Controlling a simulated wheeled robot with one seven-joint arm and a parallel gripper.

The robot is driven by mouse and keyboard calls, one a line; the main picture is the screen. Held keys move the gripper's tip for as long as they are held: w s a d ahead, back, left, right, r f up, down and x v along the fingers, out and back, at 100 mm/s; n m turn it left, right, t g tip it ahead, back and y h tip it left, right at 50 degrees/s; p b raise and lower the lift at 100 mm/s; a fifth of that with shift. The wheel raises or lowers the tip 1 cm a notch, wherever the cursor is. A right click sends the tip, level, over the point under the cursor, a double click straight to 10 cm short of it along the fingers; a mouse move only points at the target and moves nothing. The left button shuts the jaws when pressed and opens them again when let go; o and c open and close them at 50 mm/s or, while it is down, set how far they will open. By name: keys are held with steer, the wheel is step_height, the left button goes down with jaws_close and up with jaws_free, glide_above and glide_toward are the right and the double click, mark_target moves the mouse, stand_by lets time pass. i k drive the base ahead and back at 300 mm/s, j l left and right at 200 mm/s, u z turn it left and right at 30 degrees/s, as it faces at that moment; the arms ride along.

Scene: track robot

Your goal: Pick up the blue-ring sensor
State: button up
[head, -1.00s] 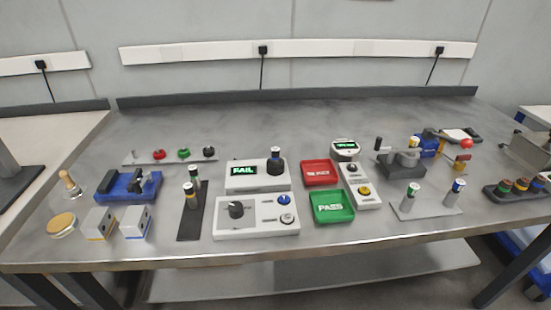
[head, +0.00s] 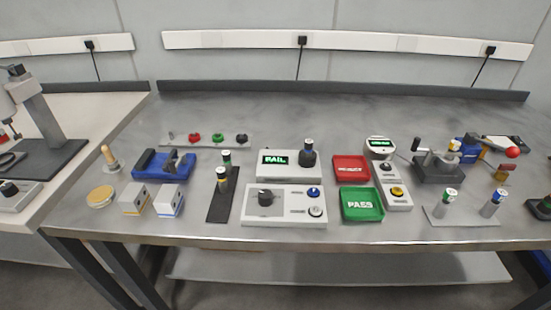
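The blue-ring sensor (head: 492,204) is a small metal cylinder with a blue band near its top. It stands upright at the right end of a light grey plate (head: 470,222), near the front right of the workbench. A similar sensor with a green band (head: 448,199) stands upright at the left of the same plate, apart from it. My gripper is not in view, so its distance from the sensor and its state do not show.
Left of the plate are a green PASS tray (head: 362,217), a red REJECT tray (head: 351,160) and a tester showing FAIL (head: 289,176). A black rack (head: 223,206) holds two more sensors. A clamp fixture (head: 438,176) stands behind the plate. Bare bench lies along the back.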

mark_target(308, 143)
steer(key=i+l, duration=0.15)
steer(key=l, duration=0.2)
steer(key=i+l, duration=0.2)
steer(key=l, duration=0.2)
steer(key=i+l, duration=0.15)
steer(key=l, duration=0.2)
steer(key=u, duration=0.05)
